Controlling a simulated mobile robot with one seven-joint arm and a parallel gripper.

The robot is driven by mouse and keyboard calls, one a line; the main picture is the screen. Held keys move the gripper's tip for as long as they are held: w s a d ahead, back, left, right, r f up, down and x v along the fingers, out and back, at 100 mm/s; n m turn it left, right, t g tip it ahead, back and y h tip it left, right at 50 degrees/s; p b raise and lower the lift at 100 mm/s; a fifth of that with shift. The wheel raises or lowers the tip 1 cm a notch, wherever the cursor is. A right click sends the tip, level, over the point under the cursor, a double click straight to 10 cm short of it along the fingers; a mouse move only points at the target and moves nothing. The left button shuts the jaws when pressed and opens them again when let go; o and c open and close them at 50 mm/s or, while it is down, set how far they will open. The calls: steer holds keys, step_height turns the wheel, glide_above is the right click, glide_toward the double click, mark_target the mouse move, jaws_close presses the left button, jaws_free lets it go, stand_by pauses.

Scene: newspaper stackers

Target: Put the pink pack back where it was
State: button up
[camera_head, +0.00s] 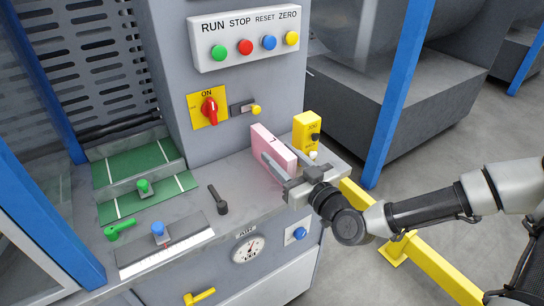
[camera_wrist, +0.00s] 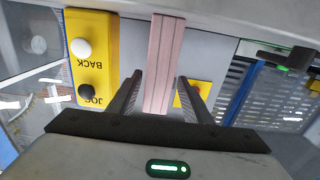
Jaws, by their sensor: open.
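The pink pack (camera_head: 270,146) stands upright on the grey worktop at its right end, against the grey machine column and left of a yellow button box. My gripper (camera_head: 279,158) is at the pack's near right end. It is open, with one finger on each broad side of the pack. In the wrist view the pack (camera_wrist: 163,58) runs between the two fingers of my gripper (camera_wrist: 160,78), with a gap visible on both sides. The near finger hides part of the pack in the head view.
The yellow box (camera_head: 307,132) with black and white buttons stands close to the pack. The worktop (camera_head: 245,203) is bare in front of the pack. A black lever (camera_head: 218,200) and a blue-knobbed plate (camera_head: 160,240) are to the left. A blue post (camera_head: 398,95) rises at right.

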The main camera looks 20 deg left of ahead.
mark_target(272, 143)
steer(key=x, duration=0.5)
steer(key=shift+w+d+r, duration=0.1)
steer(key=shift+w+r, duration=0.1)
steer(key=shift+r, duration=0.1)
steer(key=shift+c, duration=0.4)
steer(key=shift+r, duration=0.1)
jaws_close()
